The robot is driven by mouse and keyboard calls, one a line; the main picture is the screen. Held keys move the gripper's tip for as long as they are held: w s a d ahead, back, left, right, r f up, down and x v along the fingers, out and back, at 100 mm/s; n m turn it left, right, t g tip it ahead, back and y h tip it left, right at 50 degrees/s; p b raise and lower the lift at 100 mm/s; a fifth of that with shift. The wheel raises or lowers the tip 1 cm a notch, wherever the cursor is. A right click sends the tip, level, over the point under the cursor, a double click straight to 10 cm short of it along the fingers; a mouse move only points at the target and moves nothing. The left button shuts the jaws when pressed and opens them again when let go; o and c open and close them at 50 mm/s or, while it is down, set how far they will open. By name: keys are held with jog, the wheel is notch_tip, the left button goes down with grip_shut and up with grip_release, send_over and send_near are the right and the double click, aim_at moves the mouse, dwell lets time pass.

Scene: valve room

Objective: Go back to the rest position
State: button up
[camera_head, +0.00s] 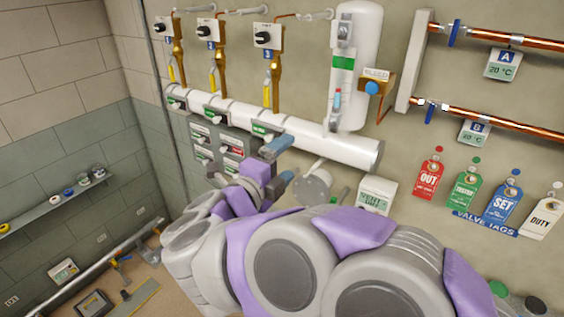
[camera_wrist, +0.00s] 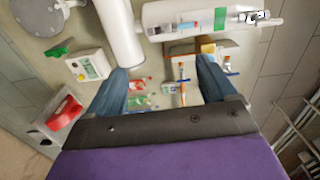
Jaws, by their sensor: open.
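My gripper (camera_head: 282,162) is in the middle of the head view, in front of the wall with the pipes. Its two blue-grey fingers are spread apart with nothing between them. They also show wide apart in the wrist view (camera_wrist: 161,72). In the head view the upper finger overlaps the thick white pipe (camera_head: 335,150); I cannot tell whether they touch. My arm reaches up from the lower right and hides part of the wall and the floor.
A white vertical cylinder (camera_head: 358,75) stands above the pipe's right part. A small white display box (camera_head: 376,195) is right of my gripper. Four coloured tags, including a red one (camera_head: 430,174), hang at right. A shelf (camera_head: 45,208) runs along the left wall.

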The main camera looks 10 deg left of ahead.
jog(key=w+a+f+n+g+y+b, duration=0.1)
jog(key=a+f+n+y+b, duration=0.15)
jog(key=n+y, duration=0.35)
jog(key=a+f+n+g+y+b, duration=0.1)
jog(key=n+y+b, duration=0.3)
jog(key=n+y, duration=0.25)
jog(key=s+d+f+n+g+b, duration=0.35)
jog(key=s+d+f, duration=0.2)
jog(key=f, duration=0.35)
jog(key=s+d+f+n+g+b, duration=0.2)
jog(key=s+d+f+n+g, duration=0.3)
jog(key=f, duration=0.4)
jog(key=s+d+f+g+h+b, duration=0.1)
jog(key=s+d+f+g+h, duration=0.1)
jog(key=s+d+f, duration=0.2)
jog(key=s+d+f+g+h+b, duration=0.1)
jog(key=s+d+f+g+h, duration=0.1)
jog(key=s+d, duration=0.7)
jog(key=s+d+f+g+h+b, duration=0.1)
jog(key=s+d+f+g, duration=0.3)
jog(key=s, duration=0.6)
notch_tip(320, 180, down, 2)
jog(key=d+h, duration=0.1)
jog(key=d, duration=0.1)
jog(key=shift+d+f+n+b, duration=0.25)
jog(key=shift+d+n+b, duration=0.05)
jog(key=shift+n+b, duration=0.1)
